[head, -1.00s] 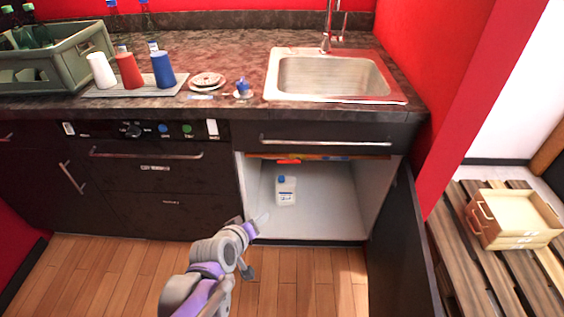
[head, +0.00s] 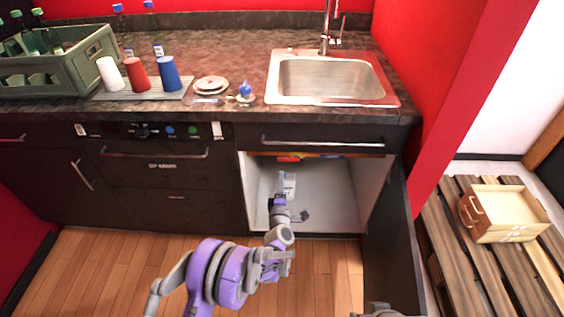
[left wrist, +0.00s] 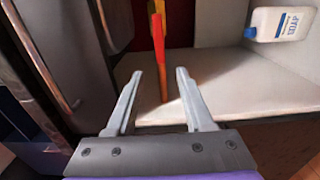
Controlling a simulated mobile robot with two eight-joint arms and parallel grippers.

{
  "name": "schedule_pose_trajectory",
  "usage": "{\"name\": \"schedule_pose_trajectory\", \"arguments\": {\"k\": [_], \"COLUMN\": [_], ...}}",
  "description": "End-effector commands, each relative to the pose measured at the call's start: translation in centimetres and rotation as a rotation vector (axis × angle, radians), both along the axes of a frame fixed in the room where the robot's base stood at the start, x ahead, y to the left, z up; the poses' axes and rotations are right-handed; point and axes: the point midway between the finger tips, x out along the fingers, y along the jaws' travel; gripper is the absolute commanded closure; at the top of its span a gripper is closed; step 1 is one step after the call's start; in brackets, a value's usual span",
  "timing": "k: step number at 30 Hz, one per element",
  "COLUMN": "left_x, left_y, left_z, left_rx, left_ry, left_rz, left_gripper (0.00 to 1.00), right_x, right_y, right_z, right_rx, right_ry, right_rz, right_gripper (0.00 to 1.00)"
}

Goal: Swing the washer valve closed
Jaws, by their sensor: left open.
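The washer valve shows as a red handle (head: 288,159) under the counter, at the top of the open sink cabinet. In the left wrist view the red handle (left wrist: 158,52) is long and thin and lies ahead of my fingers, lined up with the gap between them. I cannot tell whether it touches them. My left gripper (left wrist: 160,76) is open, with nothing seen held. In the head view my left arm reaches into the cabinet, and its gripper (head: 281,185) is below the handle, partly in front of the soap bottle.
The white soap bottle (head: 290,183) stands in the cabinet and also shows in the left wrist view (left wrist: 283,24). An orange-yellow strip (head: 312,157) runs beside the handle. The open cabinet door (head: 393,240) bounds the right side. The cabinet floor's right part is clear.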

Motion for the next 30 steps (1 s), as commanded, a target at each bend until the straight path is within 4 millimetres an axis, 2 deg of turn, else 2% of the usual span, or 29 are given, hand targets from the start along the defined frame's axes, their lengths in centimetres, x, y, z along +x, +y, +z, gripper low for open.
{"name": "schedule_pose_trajectory", "arguments": {"k": [15, 21, 29, 30], "left_x": [8.8, 10.1, 10.2, 10.2], "left_y": [0.0, 0.0, 0.0, 0.0], "left_z": [-0.1, 0.0, 0.0, 0.0], "left_rx": [0.003, 0.003, 0.004, 0.004], "left_ry": [0.002, 0.002, 0.002, 0.002], "left_rz": [-0.002, -0.002, -0.002, -0.002], "left_gripper": [0.47, 0.47, 0.47, 0.53], "right_x": [0.1, 0.1, 0.1, 0.1], "right_y": [0.0, 0.0, 0.0, 0.0], "right_z": [-0.9, -1.0, -1.0, -1.0], "right_rx": [0.000, 0.000, 0.000, 0.000], "right_ry": [0.003, 0.003, 0.003, 0.003], "right_rz": [0.000, 0.000, 0.000, 0.000], "right_gripper": [0.55, 0.55, 0.55, 0.55]}}
